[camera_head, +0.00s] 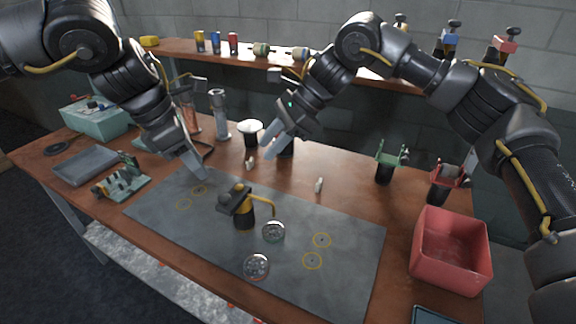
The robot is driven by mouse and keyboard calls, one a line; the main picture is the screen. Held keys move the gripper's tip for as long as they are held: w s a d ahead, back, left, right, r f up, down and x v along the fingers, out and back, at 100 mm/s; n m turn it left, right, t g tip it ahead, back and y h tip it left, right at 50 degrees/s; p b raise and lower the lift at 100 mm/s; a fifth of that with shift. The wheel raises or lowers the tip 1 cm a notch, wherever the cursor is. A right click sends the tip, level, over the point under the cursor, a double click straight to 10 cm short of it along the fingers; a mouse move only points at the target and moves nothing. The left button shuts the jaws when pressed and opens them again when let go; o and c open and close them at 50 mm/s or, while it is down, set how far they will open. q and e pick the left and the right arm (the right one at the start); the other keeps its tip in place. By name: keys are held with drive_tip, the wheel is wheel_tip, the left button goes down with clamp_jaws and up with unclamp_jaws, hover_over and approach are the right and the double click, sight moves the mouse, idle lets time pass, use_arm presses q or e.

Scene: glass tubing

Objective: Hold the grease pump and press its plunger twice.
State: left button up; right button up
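A dark pump-like device (243,215) with yellow bands, a curved yellow spout on its right and a dark rounded knob on its left stands on the grey mat; it appears to be the grease pump. My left gripper (197,168) points down above the mat's back left part, behind and left of the device and apart from it. My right gripper (272,147) is behind and above the device, near a dark cylinder (287,148) that it partly hides; I cannot tell if they touch. Each gripper shows mainly one pale finger, so their openings are unclear.
The grey mat (340,250) also holds two round metal discs, one being this near disc (256,267), and yellow ring marks. A red bin (451,251) stands right. A white-topped jar (250,131), clear cylinder (220,116) and green fixture (389,165) stand behind.

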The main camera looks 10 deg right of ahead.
sight(274, 217)
drive_tip(key=s+f+n+h, duration=0.1)
drive_tip(key=f, duration=0.5)
drive_tip(key=s+f+g+h, duration=0.1)
drive_tip(key=s+f, duration=0.1)
drive_tip(key=f, duration=0.4)
drive_tip(key=s+f+n+h, duration=0.1)
drive_tip(key=f, duration=0.5)
drive_tip(key=shift+s+a+n+g+h, duration=0.15)
drive_tip(key=shift+a+n+g+h, duration=0.15)
drive_tip(key=shift+a+h, duration=0.1)
clamp_jaws()
use_arm(q)
drive_tip(key=shift+c, duration=0.5)
